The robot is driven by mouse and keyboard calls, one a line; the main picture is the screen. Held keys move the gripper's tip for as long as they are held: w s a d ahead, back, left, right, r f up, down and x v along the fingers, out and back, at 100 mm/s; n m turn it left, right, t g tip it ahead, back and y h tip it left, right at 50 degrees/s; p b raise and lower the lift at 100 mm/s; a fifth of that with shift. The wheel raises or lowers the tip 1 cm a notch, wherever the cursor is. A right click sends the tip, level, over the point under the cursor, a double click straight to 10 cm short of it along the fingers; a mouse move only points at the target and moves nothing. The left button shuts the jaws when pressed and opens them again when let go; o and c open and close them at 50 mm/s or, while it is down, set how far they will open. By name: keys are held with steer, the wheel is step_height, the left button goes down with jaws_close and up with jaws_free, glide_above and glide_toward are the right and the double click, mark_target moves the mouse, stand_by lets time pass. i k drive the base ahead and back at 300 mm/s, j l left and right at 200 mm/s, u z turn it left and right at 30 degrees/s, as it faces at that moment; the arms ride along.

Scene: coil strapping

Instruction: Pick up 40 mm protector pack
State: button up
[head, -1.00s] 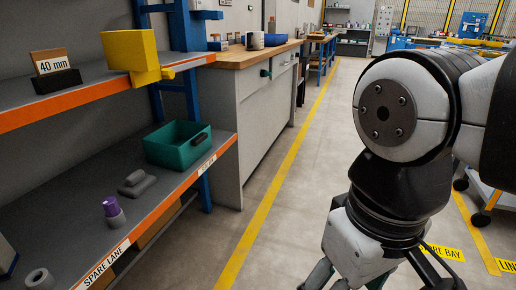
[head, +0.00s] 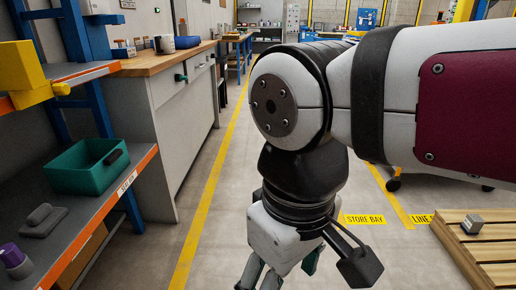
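I see no 40 mm label now, and I cannot tell whether this object is the protector pack. My gripper (head: 280,274) points down at the bottom centre, over the floor and well to the right of the shelves. Its fingertips are cut off by the lower edge, so its opening is hidden. I see nothing held in it.
The lower shelf (head: 70,207) holds a green bin (head: 85,172), a grey block (head: 42,219) and a purple-topped piece (head: 14,258). A wooden-topped workbench (head: 150,66) stands behind. A slatted wooden pallet (head: 482,250) with a small metal block (head: 472,224) is at right. The aisle floor is clear.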

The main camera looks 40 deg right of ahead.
mark_target(472, 224)
steer(key=j+z, duration=0.1)
steer(key=z, duration=2.5)
steer(key=i+j+z, duration=0.1)
steer(key=i+j, duration=0.15)
steer(key=i+j+z, duration=0.1)
steer(key=j, duration=0.3)
steer(key=i+j, duration=0.3)
steer(key=i+j+z, duration=0.15)
steer(key=j, duration=0.2)
steer(key=i+j+z, duration=0.1)
steer(key=i+j, duration=0.15)
steer(key=j, duration=0.15)
steer(key=i+j+z, duration=0.1)
steer(key=j, duration=0.25)
steer(key=i+j, duration=0.25)
steer(key=j, duration=0.15)
steer(key=i+j+z, duration=0.15)
steer(key=j, duration=0.25)
